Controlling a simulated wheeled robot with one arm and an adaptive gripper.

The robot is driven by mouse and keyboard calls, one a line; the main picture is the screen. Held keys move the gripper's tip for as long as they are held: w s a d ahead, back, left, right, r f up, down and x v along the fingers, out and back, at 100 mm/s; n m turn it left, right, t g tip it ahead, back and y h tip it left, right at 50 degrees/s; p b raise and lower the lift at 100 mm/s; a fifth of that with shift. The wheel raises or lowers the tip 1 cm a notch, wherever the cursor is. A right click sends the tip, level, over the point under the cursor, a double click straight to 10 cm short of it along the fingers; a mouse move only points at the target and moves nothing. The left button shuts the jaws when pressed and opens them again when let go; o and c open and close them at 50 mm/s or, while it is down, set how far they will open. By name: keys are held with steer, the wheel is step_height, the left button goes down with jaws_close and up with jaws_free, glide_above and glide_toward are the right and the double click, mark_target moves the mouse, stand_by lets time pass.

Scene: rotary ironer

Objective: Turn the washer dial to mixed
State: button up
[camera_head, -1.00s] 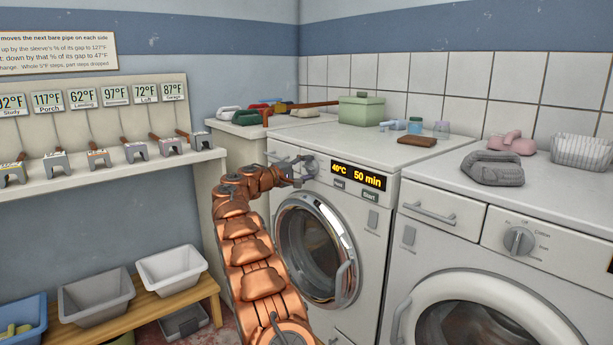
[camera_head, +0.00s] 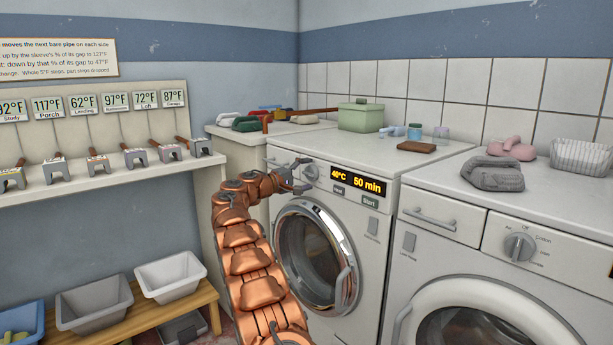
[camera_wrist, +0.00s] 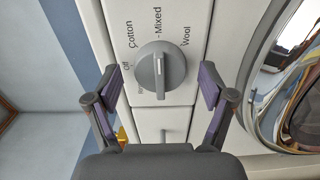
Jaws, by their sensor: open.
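The grey round dial (camera_wrist: 160,70) of the washer with the chrome door is in the wrist view, with a raised ridge lying up-down in the picture. Its labels read Off, Cotton, Mixed and Wool; another is partly hidden. A pale line runs along the ridge's lower part; the Mixed label (camera_wrist: 157,20) is above its upper end. I cannot tell which end is the pointer. My gripper (camera_wrist: 160,98) is open, its fingers on either side of the dial and apart from it. The dial (camera_head: 311,173) also shows in the head view, beside my gripper (camera_head: 297,176).
The washer's display (camera_head: 358,182) reads 40°C and 50 min, with buttons below it. Its chrome door (camera_head: 315,255) is beneath. A second machine with its own dial (camera_head: 518,246) stands to the right. A green box (camera_head: 361,116) sits on top. A bench with bins is at left.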

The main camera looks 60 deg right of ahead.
steer(key=v, duration=1.2)
steer(key=shift+r, duration=0.15)
stand_by(0.5)
steer(key=s+a+r+t+y+p, duration=0.1)
steer(key=s+a+r+y+p, duration=0.15)
steer(key=a+p, duration=0.2)
steer(key=s+a+r+y+p, duration=0.1)
steer(key=s+a+r+p, duration=0.25)
steer(key=a, duration=0.25)
steer(key=s+a+r+t+y+p, duration=0.1)
steer(key=s+a+r+y+p, duration=0.15)
steer(key=s+a, duration=0.2)
steer(key=s+a+n+y+p, duration=0.1)
steer(key=s+a+y+p, duration=0.2)
steer(key=s+a+p, duration=0.3)
steer(key=s+a+n+y+p, duration=0.1)
steer(key=s+a+y+p, duration=0.3)
steer(key=s+a, duration=0.8)
steer(key=s+a+r+n+t+y+p, duration=0.1)
steer(key=s+a+y+p, duration=0.3)
steer(key=a, duration=1.8)
steer(key=s+p, duration=0.5)
steer(key=shift+s+a, duration=0.25)
steer(key=shift+a, duration=0.05)
